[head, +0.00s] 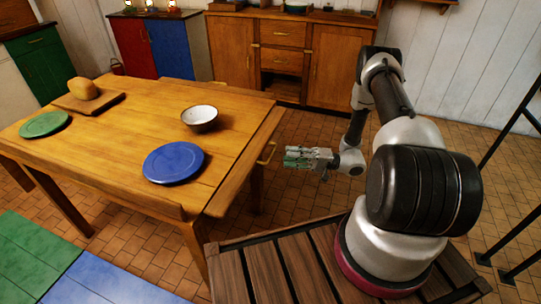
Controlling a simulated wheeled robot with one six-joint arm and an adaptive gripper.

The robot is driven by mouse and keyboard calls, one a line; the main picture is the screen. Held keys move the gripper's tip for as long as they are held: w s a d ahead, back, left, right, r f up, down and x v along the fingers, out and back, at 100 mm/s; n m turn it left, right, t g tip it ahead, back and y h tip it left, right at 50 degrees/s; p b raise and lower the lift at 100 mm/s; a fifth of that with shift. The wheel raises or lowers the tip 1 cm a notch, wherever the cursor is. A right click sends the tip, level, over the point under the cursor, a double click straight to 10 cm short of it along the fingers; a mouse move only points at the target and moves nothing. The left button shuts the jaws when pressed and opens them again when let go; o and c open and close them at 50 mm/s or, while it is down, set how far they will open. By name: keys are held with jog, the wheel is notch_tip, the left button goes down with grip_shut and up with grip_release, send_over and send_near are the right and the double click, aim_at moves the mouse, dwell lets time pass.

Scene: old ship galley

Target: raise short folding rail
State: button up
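The short folding rail (246,163) is a wooden strip along the right, short edge of the wooden table (115,135). It looks folded down at the table edge, not standing above the top; its exact angle is hard to tell. A brass handle (268,154) sticks out from its outer side. My gripper (288,157) is just right of the handle, at about its height in the picture, pointing left toward it. A small gap shows between them. The fingers are small and seen from the side, so their opening is unclear. Nothing visible is held.
On the table are a blue plate (174,162) and a white-lined bowl (200,118) near the right end, a green plate (45,125), and bread (83,89) on a board (89,103). Wooden cabinets (290,55) stand behind. Tiled floor (305,196) is clear right of the table.

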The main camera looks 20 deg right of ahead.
aim_at(271, 154)
jog(key=shift+n, duration=0.3)
jog(key=x, duration=0.7)
jog(key=shift+a+r, duration=0.15)
jog(key=shift+a, duration=0.25)
